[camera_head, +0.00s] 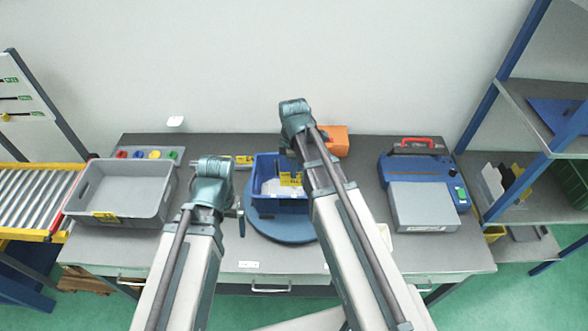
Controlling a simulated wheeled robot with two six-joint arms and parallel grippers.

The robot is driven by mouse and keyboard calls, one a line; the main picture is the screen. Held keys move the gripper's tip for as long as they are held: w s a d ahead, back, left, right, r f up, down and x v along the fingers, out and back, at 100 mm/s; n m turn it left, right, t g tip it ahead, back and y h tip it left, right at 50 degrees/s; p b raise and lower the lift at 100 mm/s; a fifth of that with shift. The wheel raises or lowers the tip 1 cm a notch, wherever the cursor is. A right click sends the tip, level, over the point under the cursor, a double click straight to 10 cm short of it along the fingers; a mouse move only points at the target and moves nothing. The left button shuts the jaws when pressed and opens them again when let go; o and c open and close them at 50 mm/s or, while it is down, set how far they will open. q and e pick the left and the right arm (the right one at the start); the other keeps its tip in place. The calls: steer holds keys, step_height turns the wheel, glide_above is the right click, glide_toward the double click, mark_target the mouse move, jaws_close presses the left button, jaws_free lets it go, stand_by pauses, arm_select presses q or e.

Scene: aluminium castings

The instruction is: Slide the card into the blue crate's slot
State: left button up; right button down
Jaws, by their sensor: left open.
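The blue crate (281,205) stands on a round blue disc on the grey table, partly covered by my right arm. A yellow piece with dark print (290,179) shows inside the crate's outline, above whitish contents. I cannot tell whether it is the card or a label, and I cannot make out the slot. My left gripper (239,222) is open, just left of the crate and apart from it. My right arm reaches over the crate's right side; its wrist is behind the crate, and its gripper jaws are hidden.
A grey bin (167,197) stands left, beside a roller conveyor (30,195). Colored buttons (154,154) and an orange box (336,140) are at the back. A blue-grey machine (424,205) is right, near shelving (545,110). The table's front strip is mostly clear.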

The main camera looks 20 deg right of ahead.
mark_target(294, 181)
steer(key=shift+f+b, duration=2.85)
steer(key=shift+f, duration=0.05)
steer(key=shift+f+b, duration=2.85)
steer(key=c, duration=1)
jaws_free()
step_height(294, 181, up, 14)
steer(key=p, duration=1.4)
steer(key=s+a+f+m+b, duration=0.5)
steer(key=s+f+b, duration=0.2)
steer(key=f+b, duration=0.3)
steer(key=s+a+f+m+h+b, duration=0.1)
steer(key=s+a+f+m+b, duration=0.4)
steer(key=f+b, duration=0.5)
steer(key=shift+s+a+m, duration=0.25)
steer(key=shift+s+m, duration=0.25)
steer(key=shift+s, duration=0.65)
